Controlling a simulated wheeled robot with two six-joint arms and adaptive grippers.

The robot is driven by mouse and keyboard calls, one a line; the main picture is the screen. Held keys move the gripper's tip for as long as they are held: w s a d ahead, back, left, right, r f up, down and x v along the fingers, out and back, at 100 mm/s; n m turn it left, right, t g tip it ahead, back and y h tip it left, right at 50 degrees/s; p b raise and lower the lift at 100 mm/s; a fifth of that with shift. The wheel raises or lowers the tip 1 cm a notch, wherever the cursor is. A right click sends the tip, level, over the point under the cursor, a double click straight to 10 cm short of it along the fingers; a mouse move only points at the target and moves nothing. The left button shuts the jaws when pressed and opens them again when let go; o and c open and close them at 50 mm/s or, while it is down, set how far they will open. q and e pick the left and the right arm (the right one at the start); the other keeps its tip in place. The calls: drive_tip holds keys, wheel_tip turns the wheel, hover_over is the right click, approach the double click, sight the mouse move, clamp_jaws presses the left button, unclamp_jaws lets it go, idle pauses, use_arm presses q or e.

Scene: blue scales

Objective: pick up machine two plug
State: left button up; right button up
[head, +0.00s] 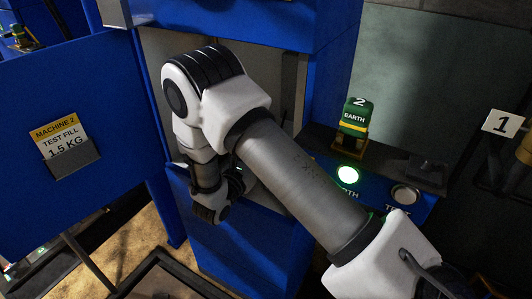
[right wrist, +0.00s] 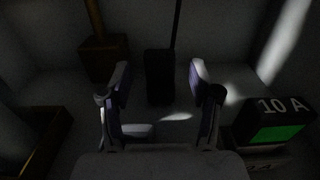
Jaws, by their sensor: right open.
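My right arm comes in from the lower right in the head view and bends down into an open blue cabinet (head: 236,240). My right gripper (head: 212,208) is at the cabinet's opening, partly hidden by its own wrist. In the right wrist view the right gripper (right wrist: 160,82) is open, its two fingers apart and empty. A dark upright block with a cord-like stem (right wrist: 160,65), possibly the plug, stands beyond and between the fingertips. No label on it is readable. A "MACHINE 2, TEST FILL 1.5 KG" card (head: 62,138) is on the blue door panel. My left gripper is out of view.
A dark box marked "10 A" with a green face (right wrist: 275,125) stands at the right in the wrist view. A brown block (right wrist: 105,55) stands back left. A green "2 EARTH" piece (head: 355,118) and a lit green button (head: 347,174) are right of my arm.

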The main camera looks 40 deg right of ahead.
drive_tip(key=shift+d, duration=0.35)
drive_tip(key=shift+w+a+r, duration=0.1)
clamp_jaws()
